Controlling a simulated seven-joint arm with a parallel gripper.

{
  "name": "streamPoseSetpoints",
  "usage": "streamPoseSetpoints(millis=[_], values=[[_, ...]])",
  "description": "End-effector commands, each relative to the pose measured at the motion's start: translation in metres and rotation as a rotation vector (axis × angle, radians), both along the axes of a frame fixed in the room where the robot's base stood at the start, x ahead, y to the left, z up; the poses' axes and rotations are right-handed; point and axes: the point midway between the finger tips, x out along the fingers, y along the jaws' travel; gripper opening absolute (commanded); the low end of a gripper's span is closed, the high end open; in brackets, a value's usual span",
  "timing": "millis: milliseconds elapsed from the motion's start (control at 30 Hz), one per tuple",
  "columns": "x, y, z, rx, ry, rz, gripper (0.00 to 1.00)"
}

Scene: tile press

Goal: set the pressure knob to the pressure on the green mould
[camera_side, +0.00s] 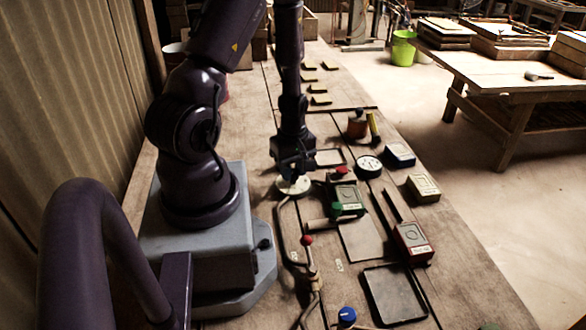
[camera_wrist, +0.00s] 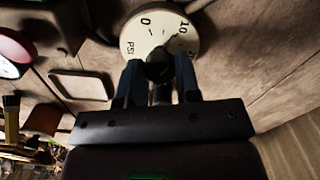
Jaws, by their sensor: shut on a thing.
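The pressure dial is a round white plate (camera_side: 294,187) on the bench under my gripper (camera_side: 293,174). In the wrist view the dial plate (camera_wrist: 138,38) shows "0", "10" and "PSI", with further marks partly hidden. My gripper (camera_wrist: 160,78) is shut on the dark knob (camera_wrist: 158,64) at the dial's centre, one finger on each side. The green mould (camera_side: 347,198) stands right of the dial in the side view. It has a pale label, too small to read.
A red mould (camera_side: 413,241), a cream mould (camera_side: 423,187) and a blue mould (camera_side: 400,155) stand farther right. A round gauge (camera_side: 368,166) lies behind the green mould. A red-knobbed lever (camera_side: 307,240) and pipes stand in front of the dial. An empty dark tray (camera_side: 394,293) lies nearer.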

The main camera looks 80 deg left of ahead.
Motion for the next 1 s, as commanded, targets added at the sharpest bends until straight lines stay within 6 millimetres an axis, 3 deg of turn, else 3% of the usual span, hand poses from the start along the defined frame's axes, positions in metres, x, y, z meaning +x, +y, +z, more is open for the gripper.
streamPoseSetpoints(millis=[1000], values=[[0.0002, 0.0002, 0.0009, 0.0, 0.0, -0.966, 0.07]])
